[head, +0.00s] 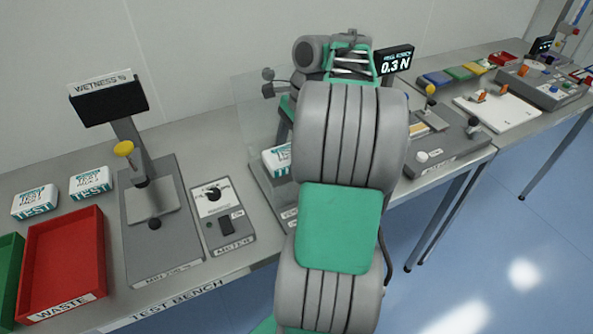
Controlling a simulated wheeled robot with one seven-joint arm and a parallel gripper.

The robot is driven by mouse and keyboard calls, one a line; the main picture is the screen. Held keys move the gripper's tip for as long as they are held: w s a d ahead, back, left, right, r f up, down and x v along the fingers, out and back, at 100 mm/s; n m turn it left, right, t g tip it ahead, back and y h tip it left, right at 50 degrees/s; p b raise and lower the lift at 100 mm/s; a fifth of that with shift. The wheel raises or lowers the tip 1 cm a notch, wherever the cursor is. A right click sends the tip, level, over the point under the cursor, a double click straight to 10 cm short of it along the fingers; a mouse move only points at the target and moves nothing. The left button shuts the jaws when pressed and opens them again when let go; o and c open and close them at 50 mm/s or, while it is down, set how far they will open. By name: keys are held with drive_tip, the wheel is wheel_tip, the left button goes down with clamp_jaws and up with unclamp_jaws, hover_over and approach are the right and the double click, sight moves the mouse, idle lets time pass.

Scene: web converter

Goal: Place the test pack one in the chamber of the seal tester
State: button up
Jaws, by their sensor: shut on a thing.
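A white and teal test pack (277,160) shows at the left edge of my arm, partly hidden by it. It is over a grey base (265,185) with a clear panel (250,105) behind it, which looks like the seal tester. I cannot tell whether the pack rests there or is held above it. Its number is not readable. Two similar packs lie on the bench at the left, one near the edge (35,202) and one beside it (90,183). My gripper is hidden behind my arm, which covers the middle of the view.
A red waste tray (62,262) and a green tray (10,270) are at the left. A wetness stand (150,215) and a switch box (220,215) stand left of the tester. A 0.3 N display (396,62) and other devices (445,140) are to the right.

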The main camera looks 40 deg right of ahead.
drive_tip(key=d+f, duration=0.1)
drive_tip(key=f, duration=0.1)
drive_tip(key=d+f+b, duration=0.1)
drive_tip(key=shift+w+d+f, duration=0.25)
drive_tip(key=shift+d, duration=0.1)
drive_tip(key=f+b, duration=0.3)
drive_tip(key=f, duration=0.1)
drive_tip(key=shift+d, duration=0.35)
drive_tip(key=shift+r, duration=0.25)
drive_tip(key=shift+f, duration=0.15)
drive_tip(key=o, duration=1.5)
